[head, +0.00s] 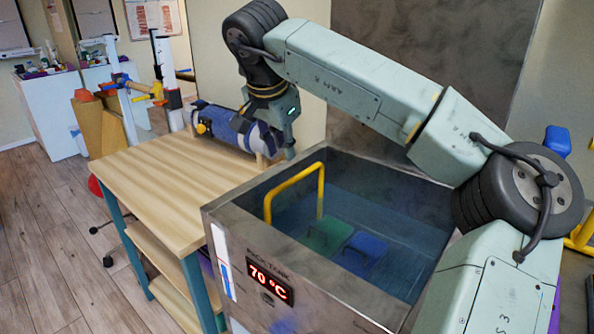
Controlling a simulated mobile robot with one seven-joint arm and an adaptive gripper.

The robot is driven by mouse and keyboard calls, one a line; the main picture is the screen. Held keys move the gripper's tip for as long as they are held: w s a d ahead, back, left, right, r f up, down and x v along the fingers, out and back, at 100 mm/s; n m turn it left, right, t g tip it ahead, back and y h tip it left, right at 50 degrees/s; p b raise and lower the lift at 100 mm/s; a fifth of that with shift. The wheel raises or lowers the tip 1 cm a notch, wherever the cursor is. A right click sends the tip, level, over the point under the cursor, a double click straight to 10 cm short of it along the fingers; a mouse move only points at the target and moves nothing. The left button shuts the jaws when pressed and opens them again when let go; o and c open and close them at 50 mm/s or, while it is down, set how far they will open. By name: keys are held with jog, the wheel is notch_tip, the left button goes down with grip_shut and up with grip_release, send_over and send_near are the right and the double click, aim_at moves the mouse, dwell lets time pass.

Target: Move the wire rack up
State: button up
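The wire rack shows mainly as a yellow bent handle (294,183), upright at the left part of the open metal tank (330,292). Its lower part is in the tank, and I cannot make out its wires. A green pack (325,236) and a blue pack (361,253) sit low in the tank, beside the handle. My gripper (289,154) points down near the tank's back left corner, above and apart from the handle as far as I can see. Its fingers are small and seen edge-on, so their opening is unclear.
A wooden table (165,195) stands left of the tank, with a blue and grey roll (222,126) at its back. The tank display (270,283) reads 70 °C. The table's front is clear. Yellow tubing (581,236) and a blue object (557,140) are at right.

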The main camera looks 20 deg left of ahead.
aim_at(290, 181)
jog(key=p+x, duration=0.1)
jog(key=x, duration=0.9)
jog(key=shift+f, duration=0.35)
jog(key=shift+d, duration=0.1)
grip_shut()
jog(key=shift+w, duration=0.1)
